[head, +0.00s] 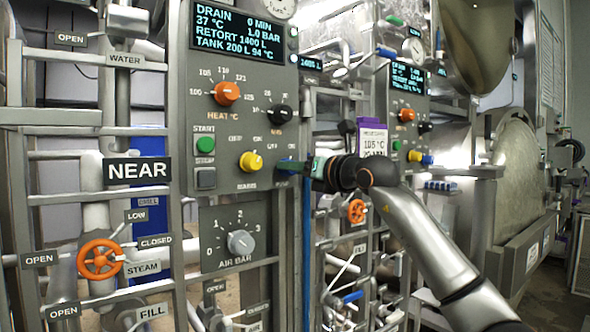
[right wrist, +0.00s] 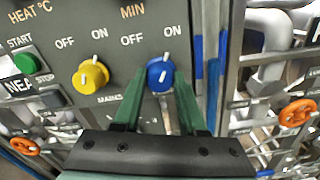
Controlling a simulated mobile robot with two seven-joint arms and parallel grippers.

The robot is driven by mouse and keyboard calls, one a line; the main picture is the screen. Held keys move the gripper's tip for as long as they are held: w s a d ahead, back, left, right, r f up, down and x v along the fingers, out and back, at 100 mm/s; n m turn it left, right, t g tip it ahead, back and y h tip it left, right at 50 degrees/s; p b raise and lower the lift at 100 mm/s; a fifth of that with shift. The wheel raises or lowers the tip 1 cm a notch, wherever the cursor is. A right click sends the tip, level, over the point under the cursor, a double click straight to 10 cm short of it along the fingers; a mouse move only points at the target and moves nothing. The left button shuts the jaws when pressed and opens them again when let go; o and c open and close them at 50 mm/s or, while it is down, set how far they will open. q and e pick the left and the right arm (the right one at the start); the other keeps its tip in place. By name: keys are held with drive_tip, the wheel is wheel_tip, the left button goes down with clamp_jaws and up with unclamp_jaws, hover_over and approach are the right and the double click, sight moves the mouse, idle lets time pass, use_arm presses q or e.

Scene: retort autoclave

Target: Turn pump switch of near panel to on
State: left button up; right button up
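The near panel (head: 238,105) carries a yellow mains switch (head: 251,161) and, to its right, a blue switch (head: 287,165). My right gripper (head: 295,166) reaches the blue switch from the right. In the right wrist view, the blue switch (right wrist: 160,74) sits between the tips of the two green fingers (right wrist: 160,88), which appear to touch its sides. Its white mark is visible, with OFF printed to the upper left and ON above. The label under it is hidden by the gripper. My left gripper is not in view.
A second panel (head: 408,110) with similar knobs stands farther back, behind my right arm. A purple-topped card (head: 373,138) shows just above my right wrist. Orange valve wheels (head: 100,259) and pipes are below and left. A start button (head: 205,144) is left of the mains switch.

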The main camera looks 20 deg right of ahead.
drive_tip(key=o, duration=0.5)
drive_tip(key=shift+c, duration=0.2)
drive_tip(key=shift+s, duration=0.1)
drive_tip(key=b+v, duration=0.2)
drive_tip(key=v, duration=1)
drive_tip(key=shift+b, duration=0.4)
drive_tip(key=shift+s, duration=0.1)
